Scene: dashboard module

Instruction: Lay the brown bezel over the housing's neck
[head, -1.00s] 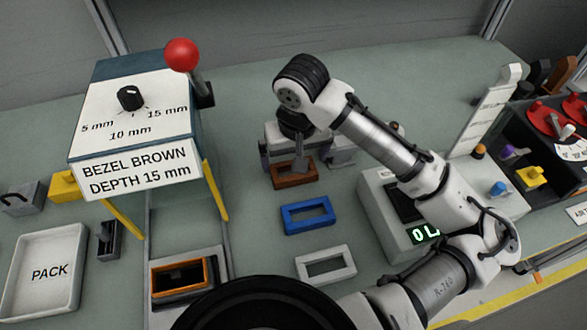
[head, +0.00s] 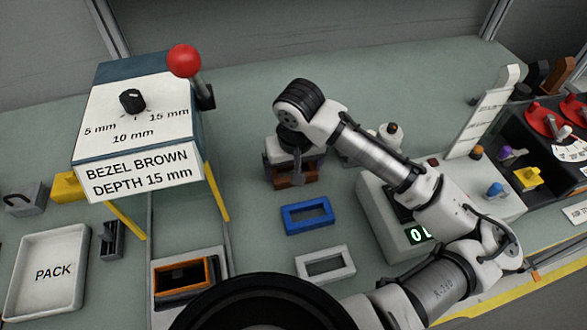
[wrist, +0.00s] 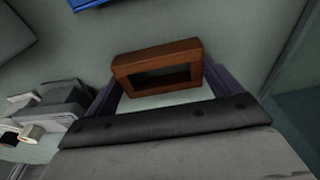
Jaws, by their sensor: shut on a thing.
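The brown bezel (head: 288,183), a rectangular frame with an open middle, is at the back centre of the bench. My gripper (head: 292,172) is shut on it, with one finger at each short end. In the wrist view the bezel (wrist: 152,58) sits between the two dark fingers (wrist: 162,76). I cannot tell whether it is clear of the bench. A dark, open box with an orange rim (head: 208,272), which looks like the housing, sits in the station below the press, at the lower left. Its neck is not clearly distinguishable.
A blue frame (head: 284,221) and a white frame (head: 302,274) lie in front of my gripper. A white PACK tray (head: 20,305) is at left. A scale (head: 462,205) stands at right.

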